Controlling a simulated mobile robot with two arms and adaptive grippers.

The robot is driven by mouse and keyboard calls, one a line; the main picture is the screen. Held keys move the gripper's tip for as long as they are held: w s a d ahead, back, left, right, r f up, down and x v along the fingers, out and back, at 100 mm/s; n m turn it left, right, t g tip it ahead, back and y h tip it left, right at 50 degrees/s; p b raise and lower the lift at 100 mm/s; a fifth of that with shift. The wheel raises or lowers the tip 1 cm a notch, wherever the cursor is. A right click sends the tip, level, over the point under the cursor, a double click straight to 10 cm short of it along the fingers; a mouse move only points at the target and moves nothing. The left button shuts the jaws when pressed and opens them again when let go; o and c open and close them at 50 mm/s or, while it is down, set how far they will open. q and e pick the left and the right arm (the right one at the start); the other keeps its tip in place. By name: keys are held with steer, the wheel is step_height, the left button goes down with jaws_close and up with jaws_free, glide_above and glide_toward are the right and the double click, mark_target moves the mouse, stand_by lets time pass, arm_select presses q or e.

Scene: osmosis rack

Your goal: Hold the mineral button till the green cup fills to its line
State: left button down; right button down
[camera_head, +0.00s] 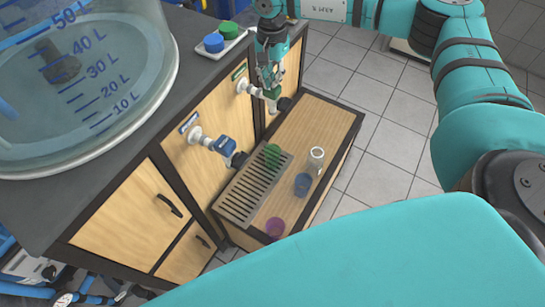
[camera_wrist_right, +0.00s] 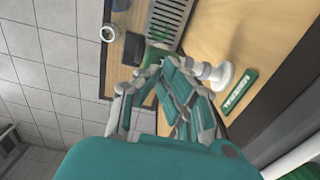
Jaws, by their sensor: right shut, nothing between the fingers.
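The green dispenser tap (camera_head: 273,93) sticks out from the wooden cabinet front on a white flange (camera_head: 243,87), below a green label. That label (camera_wrist_right: 238,92) also shows in the right wrist view, its lettering too small to read surely. The green cup (camera_head: 272,153) stands on the slotted drip grate (camera_head: 240,202), lower in the picture than the green tap. Its water level and line cannot be made out. My right gripper (camera_head: 269,84) is shut and empty, pointing down at the top of the green tap. Whether it presses cannot be told. My left gripper is out of view.
A clear cup (camera_head: 316,158), a blue cup (camera_head: 302,184) and a purple cup (camera_head: 275,226) stand on the wooden shelf. A blue tap (camera_head: 224,146) projects nearby. A large water tank (camera_head: 75,75) and a tray with blue and green caps (camera_head: 232,38) are on the counter.

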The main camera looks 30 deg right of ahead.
steer(key=shift+f+b, duration=0.55)
steer(key=shift+f, duration=0.15)
stand_by(4.7)
step_height(320, 180, up, 6)
steer(key=p, duration=0.4)
steer(key=shift+r, duration=0.15)
